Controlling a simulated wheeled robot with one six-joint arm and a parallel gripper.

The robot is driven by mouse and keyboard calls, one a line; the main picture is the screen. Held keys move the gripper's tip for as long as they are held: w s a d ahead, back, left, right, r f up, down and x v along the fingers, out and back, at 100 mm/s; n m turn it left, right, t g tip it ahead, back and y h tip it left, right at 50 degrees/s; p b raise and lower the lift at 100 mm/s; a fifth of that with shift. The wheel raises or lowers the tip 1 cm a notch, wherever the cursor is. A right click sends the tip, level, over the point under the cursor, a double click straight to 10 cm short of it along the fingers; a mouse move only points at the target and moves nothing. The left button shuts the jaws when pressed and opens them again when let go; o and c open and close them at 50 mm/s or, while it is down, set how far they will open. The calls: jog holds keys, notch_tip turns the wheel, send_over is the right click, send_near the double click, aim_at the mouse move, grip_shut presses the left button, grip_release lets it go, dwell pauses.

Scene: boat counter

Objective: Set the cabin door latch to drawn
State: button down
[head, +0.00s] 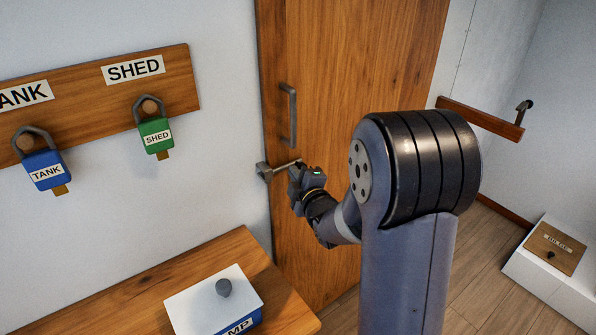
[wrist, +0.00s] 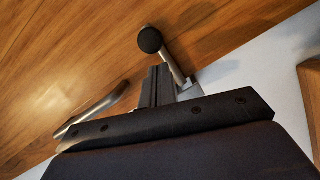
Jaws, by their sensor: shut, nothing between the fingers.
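The cabin door latch (head: 265,172) is a grey metal block at the left edge of the wooden door, with a thin rod running right toward my gripper (head: 294,174). In the wrist view the latch rod (wrist: 176,66) ends in a round black knob (wrist: 150,40); its other end meets a grey bracket by the door edge. My gripper's fingers (wrist: 158,75) are shut and empty, close beside the rod and just below the knob in that picture. Whether they touch the rod cannot be told. In the head view my gripper hides the knob end.
The wooden door (head: 340,60) carries a grey pull handle (head: 288,115) above the latch; it also shows in the wrist view (wrist: 100,108). A wooden counter (head: 215,265) with a white-topped box (head: 205,300) stands at lower left. Padlocks labelled TANK (head: 46,170) and SHED (head: 156,136) hang left.

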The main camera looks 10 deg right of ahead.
jog(key=shift+w+d+f, duration=0.15)
jog(key=shift+d, duration=0.2)
jog(key=shift+f, duration=0.1)
jog(key=shift+w+d+b, duration=0.2)
jog(key=shift+d+b, duration=0.35)
jog(key=shift+b, duration=0.65)
